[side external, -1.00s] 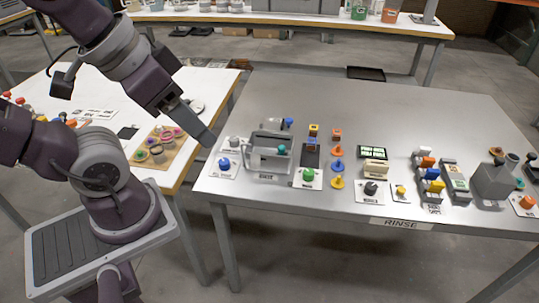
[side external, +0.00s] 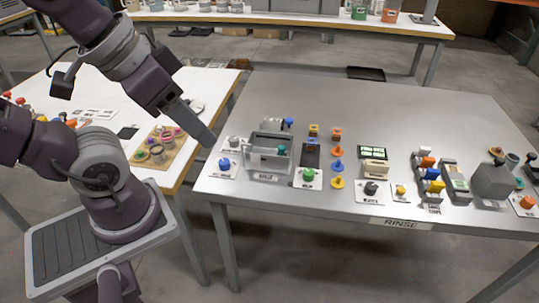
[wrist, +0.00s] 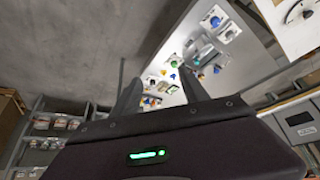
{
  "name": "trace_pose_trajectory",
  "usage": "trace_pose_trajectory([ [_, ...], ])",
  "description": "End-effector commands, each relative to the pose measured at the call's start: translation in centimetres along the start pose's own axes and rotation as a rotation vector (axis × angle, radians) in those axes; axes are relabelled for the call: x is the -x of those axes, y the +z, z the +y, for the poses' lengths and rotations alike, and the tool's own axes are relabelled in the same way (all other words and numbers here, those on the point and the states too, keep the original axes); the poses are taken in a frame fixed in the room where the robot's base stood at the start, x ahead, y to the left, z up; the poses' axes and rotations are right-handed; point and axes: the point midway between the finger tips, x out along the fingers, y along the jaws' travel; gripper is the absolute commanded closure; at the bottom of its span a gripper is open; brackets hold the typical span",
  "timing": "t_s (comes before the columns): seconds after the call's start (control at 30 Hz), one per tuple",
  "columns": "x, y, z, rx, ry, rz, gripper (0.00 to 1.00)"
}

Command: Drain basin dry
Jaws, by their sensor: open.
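The basin (side external: 268,158) is a grey open-topped box near the left end of the steel rinse table. A teal knob (side external: 281,149) shows at its front right, and a blue handle (side external: 288,122) stands behind it. A blue button (side external: 224,163) on a white plate is just left of the basin. My gripper (side external: 208,140) hangs above the table's left edge, left of the basin and apart from it. In the wrist view my gripper (wrist: 162,92) is open with nothing between its two fingers. I cannot tell whether liquid is in the basin.
Green (side external: 308,174), black (side external: 370,188) and yellow (side external: 400,190) knobs line the front of the steel table (side external: 420,115). Several blocks and knobs crowd its right side; its back is clear. A white table (side external: 60,85) stands left, with a wooden tray (side external: 165,163).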

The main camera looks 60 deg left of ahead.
Motion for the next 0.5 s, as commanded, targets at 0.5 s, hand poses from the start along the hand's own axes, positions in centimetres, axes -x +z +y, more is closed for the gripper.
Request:
trace_pose_trajectory([
  [0.5,-11.2,-13.4,-11.2,-0.064,-0.03,-0.252,0.48],
])
